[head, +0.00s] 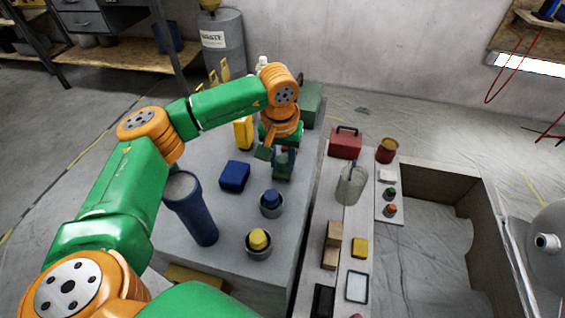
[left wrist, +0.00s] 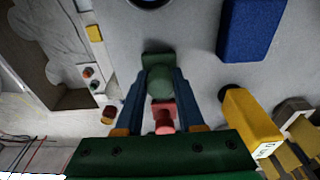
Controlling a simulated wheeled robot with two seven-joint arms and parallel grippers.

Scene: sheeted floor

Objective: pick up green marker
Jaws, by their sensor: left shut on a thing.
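My left gripper (head: 281,157) is over the far part of the grey table (head: 215,255), and its fingers point down. In the left wrist view the gripper (left wrist: 162,80) is shut with a green rounded piece, taken as the green marker (left wrist: 160,79), between its fingers. The marker (head: 284,170) shows only in part in the head view, below the fingers. A green block-like end shows past the fingertips in the wrist view. Whether the marker touches the table is unclear. My right gripper is not in view.
A blue box (head: 235,176) and yellow bottle (head: 243,133) stand left of the gripper. A red toolbox (head: 345,146) is right.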

